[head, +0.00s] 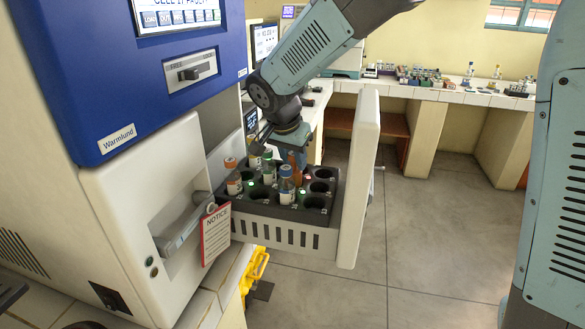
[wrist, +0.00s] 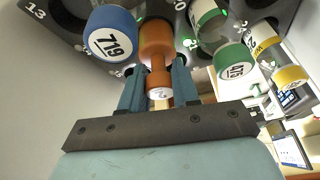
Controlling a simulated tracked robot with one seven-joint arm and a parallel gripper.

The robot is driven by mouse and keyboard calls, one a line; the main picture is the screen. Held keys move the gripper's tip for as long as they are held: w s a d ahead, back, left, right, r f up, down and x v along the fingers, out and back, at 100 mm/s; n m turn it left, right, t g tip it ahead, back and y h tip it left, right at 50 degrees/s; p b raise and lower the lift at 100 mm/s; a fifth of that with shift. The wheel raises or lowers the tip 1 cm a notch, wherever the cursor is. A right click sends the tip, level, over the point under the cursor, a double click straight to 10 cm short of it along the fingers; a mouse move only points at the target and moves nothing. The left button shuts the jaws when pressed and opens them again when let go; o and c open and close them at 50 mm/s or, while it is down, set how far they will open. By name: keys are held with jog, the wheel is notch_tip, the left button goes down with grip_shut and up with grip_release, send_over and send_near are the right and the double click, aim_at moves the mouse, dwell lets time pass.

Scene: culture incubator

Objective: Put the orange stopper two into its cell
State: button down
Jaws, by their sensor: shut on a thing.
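The orange stopper (wrist: 157,45) is between the two fingers of my gripper (wrist: 157,80) in the wrist view. It has a wide orange body, a narrower neck and a pale, marked end facing the camera. In the head view the orange stopper (head: 296,161) shows below my gripper (head: 291,143), low over the black rack (head: 262,208) in the pulled-out drawer. My gripper is shut on it. I cannot tell whether its lower end is inside a cell, as the end is hidden among the neighbouring vials.
A blue-capped vial (wrist: 112,32) marked 719 stands close beside the stopper. A green-capped vial (wrist: 235,62) and a yellow-capped vial (wrist: 291,77) are on the right. Empty cells (head: 315,202) show at right. The drawer front (head: 360,180) rises beside the rack.

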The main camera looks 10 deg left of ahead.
jog(key=shift+f, duration=1.35)
jog(key=c, duration=0.8)
grip_release()
jog(key=v, duration=1.2)
jog(key=shift+a, duration=0.1)
